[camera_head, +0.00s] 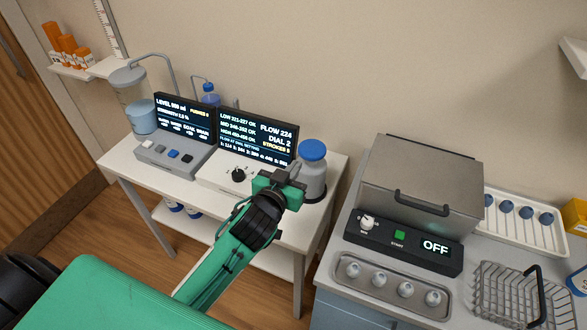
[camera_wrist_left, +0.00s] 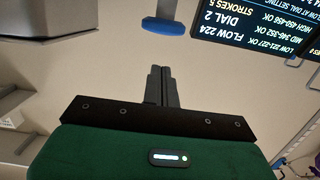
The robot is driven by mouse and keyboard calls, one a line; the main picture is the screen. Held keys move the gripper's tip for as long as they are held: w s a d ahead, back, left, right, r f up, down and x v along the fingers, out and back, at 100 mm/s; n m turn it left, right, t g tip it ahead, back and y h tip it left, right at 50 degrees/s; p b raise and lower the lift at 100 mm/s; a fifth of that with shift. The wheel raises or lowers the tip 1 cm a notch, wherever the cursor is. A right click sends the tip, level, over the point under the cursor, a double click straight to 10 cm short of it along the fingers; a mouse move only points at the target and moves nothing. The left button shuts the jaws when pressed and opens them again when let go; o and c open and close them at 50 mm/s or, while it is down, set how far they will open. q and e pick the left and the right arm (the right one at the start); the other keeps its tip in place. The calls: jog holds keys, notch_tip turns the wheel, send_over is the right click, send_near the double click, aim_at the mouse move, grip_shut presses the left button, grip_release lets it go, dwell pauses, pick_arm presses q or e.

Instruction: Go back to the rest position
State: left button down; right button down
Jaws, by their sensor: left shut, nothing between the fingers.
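My left gripper (camera_head: 296,172) is a green and black hand over the white table, in front of the blue-capped bottle (camera_head: 313,165) and close to the dial console. In the left wrist view my left gripper's dark fingers (camera_wrist_left: 161,84) are together with nothing between them. The bottle's blue cap (camera_wrist_left: 164,26) shows just beyond the fingertips in that view, and a gap to it is visible there. In the head view the hand hides part of the console's right end. My right gripper is in neither view.
The console with a dial (camera_head: 238,175) and its lit screen (camera_head: 257,135) stand left of the gripper. A second console (camera_head: 173,157) is further left. A metal box with an OFF panel (camera_head: 403,245) and a wire basket (camera_head: 516,300) are on the right counter.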

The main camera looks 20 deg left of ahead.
pick_arm(q)
jog(key=s+a+f+g, duration=0.1)
jog(key=s+f+g, duration=0.35)
jog(key=s, duration=0.45)
jog(key=s+a+f+m+g, duration=0.1)
jog(key=s+f+g, duration=0.4)
jog(key=s, duration=0.5)
jog(key=s+a+f+g, duration=0.1)
jog(key=s+f+g, duration=0.4)
jog(key=s, duration=0.4)
notch_tip(320, 180, down, 32)
jog(key=f, duration=0.1)
jog(key=s+a+f, duration=0.3)
jog(key=s+f, duration=1.6)
jog(key=shift+s+m+g+y, duration=0.2)
jog(key=shift+m+g+y, duration=0.1)
jog(key=shift+m+g, duration=0.15)
